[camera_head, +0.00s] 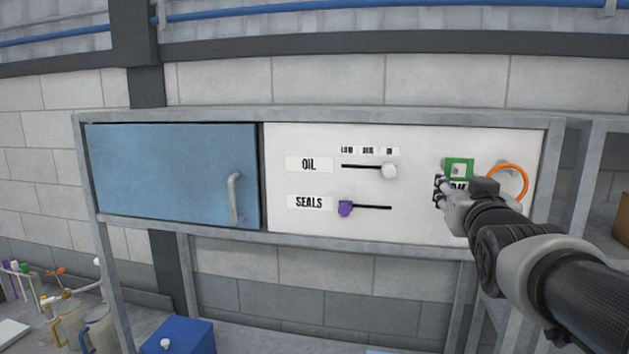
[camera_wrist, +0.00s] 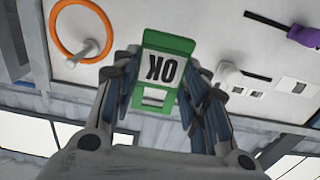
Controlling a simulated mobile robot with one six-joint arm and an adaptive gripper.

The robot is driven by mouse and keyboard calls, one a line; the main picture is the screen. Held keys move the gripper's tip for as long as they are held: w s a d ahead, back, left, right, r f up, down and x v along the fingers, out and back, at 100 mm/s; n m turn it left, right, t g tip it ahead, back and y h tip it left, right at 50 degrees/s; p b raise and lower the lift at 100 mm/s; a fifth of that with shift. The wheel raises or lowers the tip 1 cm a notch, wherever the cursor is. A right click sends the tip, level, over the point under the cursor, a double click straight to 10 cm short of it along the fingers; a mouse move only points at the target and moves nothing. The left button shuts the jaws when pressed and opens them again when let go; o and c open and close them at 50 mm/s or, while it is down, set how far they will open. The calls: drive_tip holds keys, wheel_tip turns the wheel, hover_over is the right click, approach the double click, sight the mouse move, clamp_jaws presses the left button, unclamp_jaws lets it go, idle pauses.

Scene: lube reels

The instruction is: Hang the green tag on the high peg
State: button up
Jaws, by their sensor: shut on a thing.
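The green tag (camera_head: 458,163) is a flat green frame with a white plate; it shows in front of the white panel (camera_head: 420,215). In the wrist view the green tag (camera_wrist: 184,44) appears upside down, with "OK" on its plate and an open window at its end. My gripper (camera_head: 452,193) is shut on the tag; its fingers (camera_wrist: 164,78) lie on both sides of it. A pale peg (camera_wrist: 90,49) stands left of the tag in the wrist view, with an orange ring (camera_wrist: 54,38) around it. No peg shows through the tag's window; whether one is hidden behind it I cannot tell.
The orange ring (camera_head: 524,176) is close to the right of my gripper. The panel has an OIL slider with a white knob (camera_head: 390,171) and a SEALS slider with a purple knob (camera_head: 345,208). A blue cabinet door (camera_head: 170,175) is at left.

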drive_tip(key=shift+p+x, duration=1.15)
drive_tip(key=shift+x, duration=1.2)
drive_tip(key=shift+w+d+f+b, duration=0.15)
drive_tip(key=shift+w+f+b, duration=0.5)
drive_tip(key=shift+b, duration=0.45)
drive_tip(key=shift+s, duration=0.1)
drive_tip(key=o, duration=0.9)
drive_tip(key=shift+s, duration=0.1)
